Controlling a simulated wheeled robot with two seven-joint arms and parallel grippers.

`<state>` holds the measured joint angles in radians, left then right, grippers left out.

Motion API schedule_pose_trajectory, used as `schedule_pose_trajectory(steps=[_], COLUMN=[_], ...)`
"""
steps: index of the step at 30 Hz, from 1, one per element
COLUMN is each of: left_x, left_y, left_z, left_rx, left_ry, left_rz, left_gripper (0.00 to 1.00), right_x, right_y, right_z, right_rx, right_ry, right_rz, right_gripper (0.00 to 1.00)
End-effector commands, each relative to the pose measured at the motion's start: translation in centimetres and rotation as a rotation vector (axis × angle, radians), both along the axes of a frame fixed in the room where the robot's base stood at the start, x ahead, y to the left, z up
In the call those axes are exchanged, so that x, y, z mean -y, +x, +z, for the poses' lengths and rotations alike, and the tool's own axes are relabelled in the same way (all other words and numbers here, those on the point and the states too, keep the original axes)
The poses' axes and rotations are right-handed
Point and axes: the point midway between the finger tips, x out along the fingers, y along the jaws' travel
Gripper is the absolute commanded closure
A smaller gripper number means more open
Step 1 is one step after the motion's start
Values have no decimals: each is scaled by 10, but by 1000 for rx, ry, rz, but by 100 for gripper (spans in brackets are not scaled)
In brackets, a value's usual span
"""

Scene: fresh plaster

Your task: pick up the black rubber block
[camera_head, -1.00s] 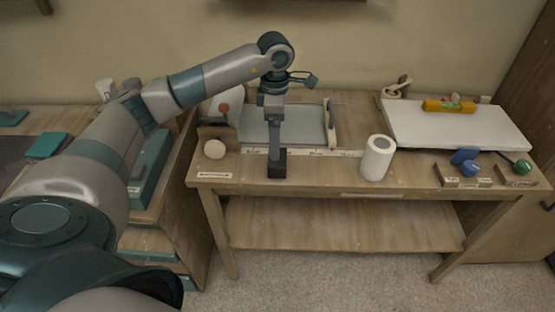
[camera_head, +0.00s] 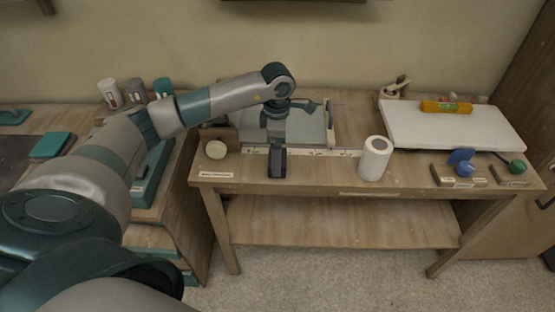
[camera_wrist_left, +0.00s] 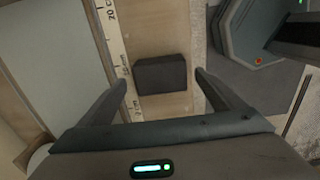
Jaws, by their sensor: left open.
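The black rubber block (camera_wrist_left: 161,75) lies on the wooden bench by a ruler strip in the left wrist view. In the head view it shows as a dark shape (camera_head: 277,165) near the bench's front edge, partly covered by my gripper. My left gripper (camera_wrist_left: 161,79) is open and points down over the block. In the wrist view the block appears between the two fingertips, with a gap on each side. I cannot tell how far the fingertips are above the bench. My right gripper is not in view.
A grey tray (camera_head: 300,128) lies behind. A white board (camera_head: 455,125) with an orange level (camera_head: 445,107) is at the right.

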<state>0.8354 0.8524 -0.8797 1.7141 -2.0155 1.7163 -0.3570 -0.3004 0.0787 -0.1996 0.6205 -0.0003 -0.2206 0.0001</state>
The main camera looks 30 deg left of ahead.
Motion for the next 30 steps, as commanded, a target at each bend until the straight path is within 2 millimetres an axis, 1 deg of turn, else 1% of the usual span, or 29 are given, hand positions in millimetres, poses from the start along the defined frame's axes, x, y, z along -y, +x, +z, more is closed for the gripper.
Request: schedule_pose_trajectory(steps=[1,3,8,22,23,24,26,27,28,29,30], left_x=[2,2,1,1,1,1,1,1,1,1,1], left_y=[-2,-2,-1,-1,-1,-1,-1,-1,-1,-1,0], left_z=[-2,-13,-25,-27,-27,-27,-26,-26,-26,-26,-26], left_rx=[-5,-4,-1,0,-1,-1,0,0,0,0,0], left_ry=[-1,0,0,0,1,1,0,0,0,0,0], left_rz=[0,2,0,0,0,0,0,0,0,0,0], left_gripper=[12,12,12,12,17,26,40,50,57,62,62], right_x=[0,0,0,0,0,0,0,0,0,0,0], right_y=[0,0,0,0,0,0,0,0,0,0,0], right_z=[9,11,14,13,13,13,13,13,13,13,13], right_rx=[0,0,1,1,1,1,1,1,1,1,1], right_ry=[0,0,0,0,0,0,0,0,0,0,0], right_rz=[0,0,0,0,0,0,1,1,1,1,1], right_gripper=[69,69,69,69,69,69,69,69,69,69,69])
